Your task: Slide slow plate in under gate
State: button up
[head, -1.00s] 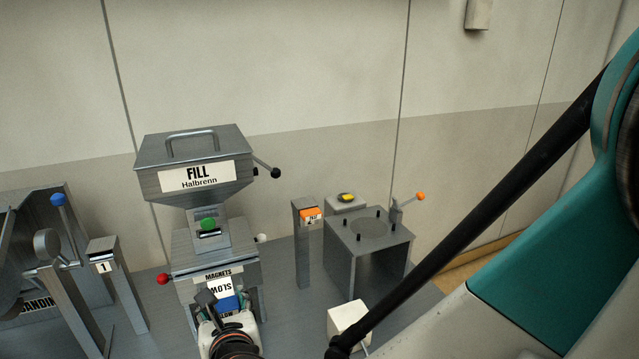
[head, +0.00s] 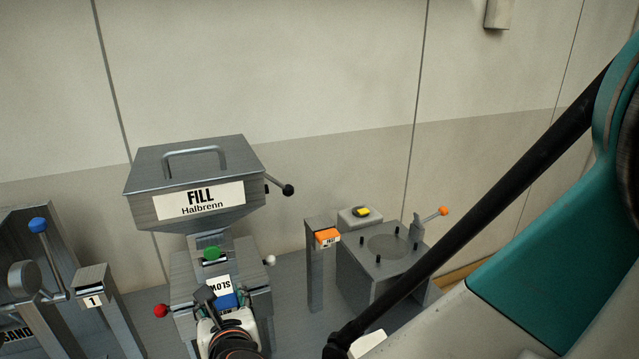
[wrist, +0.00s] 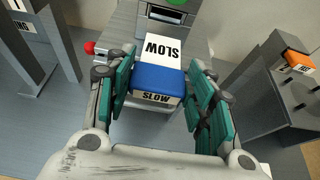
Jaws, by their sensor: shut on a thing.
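The slow plate is a white plate marked SLOW (wrist: 163,50) with a blue handle block (wrist: 158,81); its block also shows in the head view (head: 227,301). My gripper (wrist: 164,92) is shut on the blue block, one teal finger at each side. The plate's white end points at the machine below the green knob (head: 211,254), where the gate sits over a dark slot (wrist: 162,14). In the wrist view the white end lies just short of or at the slot; I cannot tell whether its tip is under the gate.
The FILL hopper (head: 196,201) stands above the gate. A red-ball lever (head: 160,311) sticks out at left and a white ball (head: 269,260) at right. Posts stand on both sides, with an orange-labelled one (head: 315,270) at right, beside a pegged metal stand (head: 385,250).

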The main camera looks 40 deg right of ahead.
aim_at(220, 287)
jog(key=shift+w+d+b, duration=0.15)
jog(key=shift+w+d, duration=0.15)
jog(key=shift+w, duration=0.6)
jog(key=shift+w+d+b, duration=0.2)
jog(key=shift+w+d, duration=0.15)
jog(key=shift+w, duration=0.55)
jog(key=shift+w+d+b, duration=0.15)
jog(key=shift+w+d, duration=0.15)
jog(key=shift+w, duration=0.6)
jog(key=shift+w+d+b, duration=0.2)
jog(key=shift+w+d, duration=0.05)
jog(key=shift+w, duration=0.55)
jog(key=shift+w+d+b, duration=0.25)
jog(key=shift+w+d, duration=0.05)
jog(key=shift+w, duration=0.45)
jog(key=shift+w+d+b, duration=0.2)
jog(key=shift+w+d, duration=0.05)
jog(key=shift+w, duration=0.55)
jog(key=shift+a, duration=0.1)
jog(key=shift+s+a+p, duration=0.1)
jog(key=shift+s+a, duration=0.15)
jog(key=shift+s, duration=0.5)
jog(key=shift+s+a+p, duration=0.1)
jog(key=shift+s+a, duration=0.1)
jog(key=shift+s, duration=0.5)
jog(key=shift+s+a+p, duration=0.1)
jog(key=shift+s+a, duration=0.15)
jog(key=shift+s, duration=0.5)
jog(key=shift+w, duration=0.1)
dwell(0.6)
